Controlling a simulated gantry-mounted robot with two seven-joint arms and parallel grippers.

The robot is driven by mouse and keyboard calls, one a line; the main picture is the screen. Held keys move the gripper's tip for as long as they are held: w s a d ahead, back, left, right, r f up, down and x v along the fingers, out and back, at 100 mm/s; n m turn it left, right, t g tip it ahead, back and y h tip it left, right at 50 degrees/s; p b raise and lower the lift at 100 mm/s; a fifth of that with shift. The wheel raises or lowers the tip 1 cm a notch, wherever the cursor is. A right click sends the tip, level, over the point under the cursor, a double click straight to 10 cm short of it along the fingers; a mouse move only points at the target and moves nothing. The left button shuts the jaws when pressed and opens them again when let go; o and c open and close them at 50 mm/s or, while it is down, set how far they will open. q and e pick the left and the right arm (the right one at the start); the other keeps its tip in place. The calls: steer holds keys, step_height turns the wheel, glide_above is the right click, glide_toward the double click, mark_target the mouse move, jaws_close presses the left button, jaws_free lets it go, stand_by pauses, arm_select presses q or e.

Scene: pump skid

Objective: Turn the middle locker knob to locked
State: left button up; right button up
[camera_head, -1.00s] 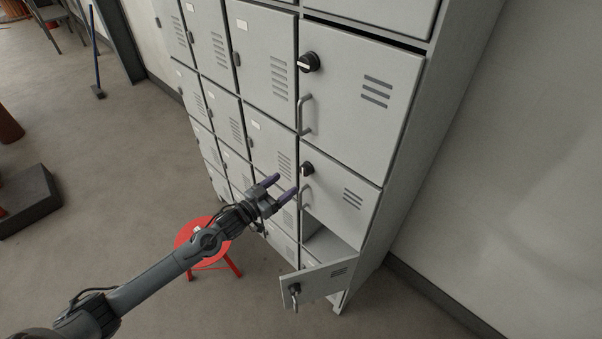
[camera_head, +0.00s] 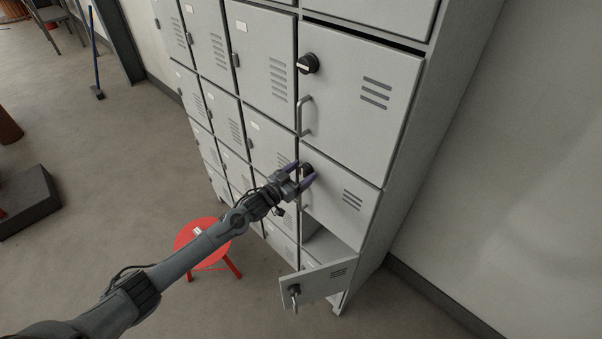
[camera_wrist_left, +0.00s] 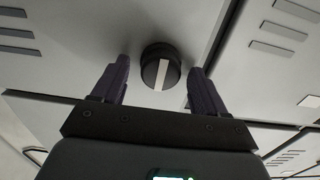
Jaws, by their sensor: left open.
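The middle locker door (camera_head: 345,200) in the right column is shut and carries a black knob (camera_head: 307,169), partly hidden by my left gripper (camera_head: 301,174). In the left wrist view the knob (camera_wrist_left: 160,70) is round and black with a pale bar across its face. The left gripper also shows there (camera_wrist_left: 160,78), open, with one dark finger on each side of the knob and a gap on both sides. I cannot tell whether the fingertips reach the knob's depth. My right gripper is not in view.
Above is a shut door with its own knob (camera_head: 308,63) and bar handle (camera_head: 304,116). Below, a small locker door (camera_head: 320,284) hangs open, sticking out. A red stool (camera_head: 195,236) stands on the floor beneath my left arm.

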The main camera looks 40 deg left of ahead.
arm_select(q)
steer(key=c, duration=1)
